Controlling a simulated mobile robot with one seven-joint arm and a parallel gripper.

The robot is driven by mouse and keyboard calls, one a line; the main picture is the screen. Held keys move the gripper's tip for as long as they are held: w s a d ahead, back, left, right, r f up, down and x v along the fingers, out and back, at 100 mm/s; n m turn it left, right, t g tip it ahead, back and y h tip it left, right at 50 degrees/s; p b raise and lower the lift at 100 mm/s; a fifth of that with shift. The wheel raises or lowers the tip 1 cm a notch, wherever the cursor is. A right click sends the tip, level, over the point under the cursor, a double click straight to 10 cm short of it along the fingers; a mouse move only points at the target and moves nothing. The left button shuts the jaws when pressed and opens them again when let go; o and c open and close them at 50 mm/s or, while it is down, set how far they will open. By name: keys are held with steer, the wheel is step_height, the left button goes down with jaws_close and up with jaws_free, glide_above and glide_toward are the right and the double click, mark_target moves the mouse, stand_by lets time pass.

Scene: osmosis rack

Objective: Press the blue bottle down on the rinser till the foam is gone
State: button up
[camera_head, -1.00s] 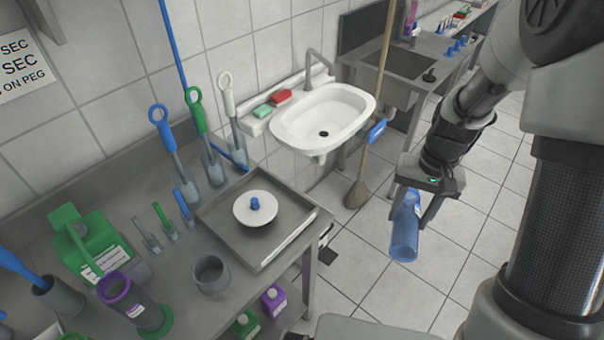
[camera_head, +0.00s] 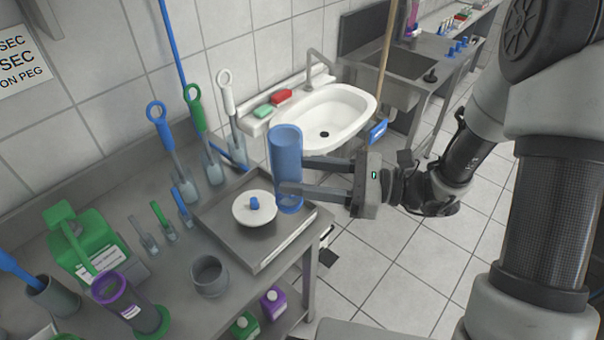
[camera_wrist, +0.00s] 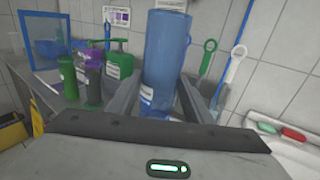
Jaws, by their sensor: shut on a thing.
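The blue bottle (camera_head: 286,150) is held upright in my gripper (camera_head: 292,178), just right of the rinser in the head view. It looks translucent, and I see no clear foam in it. The bottle also fills the middle of the wrist view (camera_wrist: 168,55), between the two fingers of my gripper (camera_wrist: 160,100), which is shut on it. The rinser, a white disc with a blue nozzle (camera_head: 255,209), sits in a grey metal tray (camera_head: 227,234). The bottle's lower end is above the tray's right part, beside the disc and not over the nozzle. The rinser is hidden in the wrist view.
Brushes with blue, green and white handles (camera_head: 197,108) stand behind the tray. A grey cup (camera_head: 210,277) is in front of it. A green jug (camera_head: 88,243) and a purple-rimmed cylinder (camera_head: 127,300) stand at left. A white sink (camera_head: 325,115) is behind the bottle.

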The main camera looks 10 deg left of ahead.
steer(key=shift+w+a+r, duration=0.1)
steer(key=shift+w, duration=0.05)
steer(key=w+a+f+b, duration=0.6)
steer(key=a+f, duration=0.1)
steer(key=a, duration=0.4)
steer(key=shift+a+f, duration=0.15)
steer(key=shift+f, duration=0.25)
stand_by(0.6)
steer(key=shift+f+b, duration=0.25)
steer(key=shift+b, duration=0.1)
stand_by(0.3)
steer(key=shift+f+b, duration=0.3)
steer(key=shift+f, duration=0.05)
stand_by(0.5)
steer(key=shift+f+b, duration=0.5)
steer(key=shift+f, duration=0.2)
steer(key=shift+f, duration=0.1)
steer(key=shift+f+b, duration=0.45)
steer(key=shift+f, duration=0.1)
